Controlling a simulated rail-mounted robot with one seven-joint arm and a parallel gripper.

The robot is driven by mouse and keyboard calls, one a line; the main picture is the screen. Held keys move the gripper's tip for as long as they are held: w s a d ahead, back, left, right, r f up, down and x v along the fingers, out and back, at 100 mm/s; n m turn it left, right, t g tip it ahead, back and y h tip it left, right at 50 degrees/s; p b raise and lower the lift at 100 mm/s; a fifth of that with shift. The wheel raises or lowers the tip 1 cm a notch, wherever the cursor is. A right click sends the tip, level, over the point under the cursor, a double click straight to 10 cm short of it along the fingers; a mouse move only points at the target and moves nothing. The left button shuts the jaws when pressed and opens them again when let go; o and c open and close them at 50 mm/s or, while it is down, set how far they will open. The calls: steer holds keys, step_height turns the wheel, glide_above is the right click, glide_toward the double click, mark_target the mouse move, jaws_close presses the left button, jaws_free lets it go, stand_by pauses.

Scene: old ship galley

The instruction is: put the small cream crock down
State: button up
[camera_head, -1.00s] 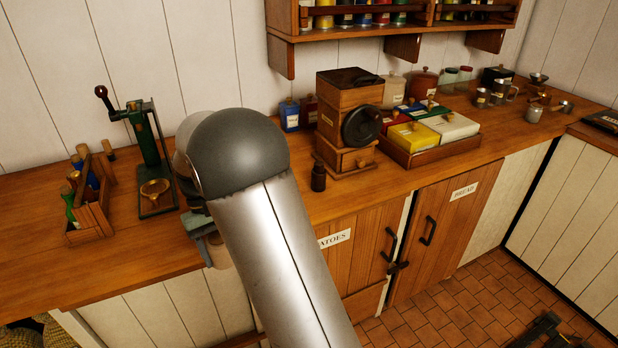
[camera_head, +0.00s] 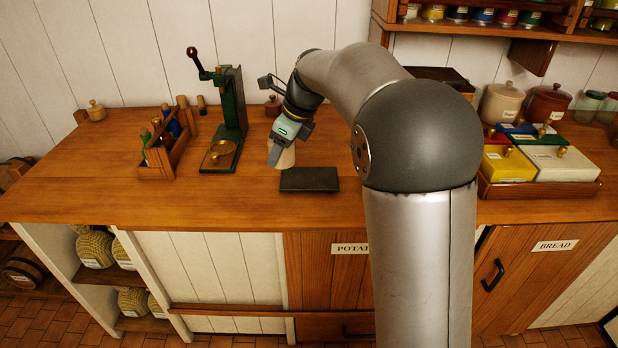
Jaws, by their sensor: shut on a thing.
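My gripper (camera_head: 281,155) is shut on the small cream crock (camera_head: 288,158), over the counter's middle. Its fingers and body cover much of the crock, so only a pale part shows below them. The crock is just behind and left of a flat dark slab (camera_head: 309,180) lying on the wooden counter (camera_head: 100,187). I cannot tell whether the crock's base touches the counter or hangs a little above it.
A green lever press (camera_head: 232,112) and a wooden bottle carrier (camera_head: 166,148) stand left of the gripper. A tray of coloured boxes (camera_head: 540,190) is at right. The counter's front left is clear.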

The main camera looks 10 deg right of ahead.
steer(key=shift+w+a+r+m, duration=0.15)
steer(key=shift+r+m, duration=0.25)
steer(key=shift+w+d, duration=0.15)
steer(key=shift+d, duration=0.05)
steer(key=p, duration=0.2)
glide_above(317, 175)
steer(key=s+a, duration=0.2)
steer(key=s, duration=0.2)
step_height(317, 175, down, 4)
steer(key=f, duration=0.1)
steer(key=w+d+f, duration=0.2)
steer(key=f, duration=0.1)
steer(key=shift+d+f, duration=0.1)
steer(key=shift+w+d+f, duration=0.35)
steer(key=shift+d+f, duration=0.15)
steer(key=shift+f, duration=1.8)
steer(key=shift+f, duration=0.15)
steer(key=o, duration=1.3)
steer(key=shift+c, duration=0.2)
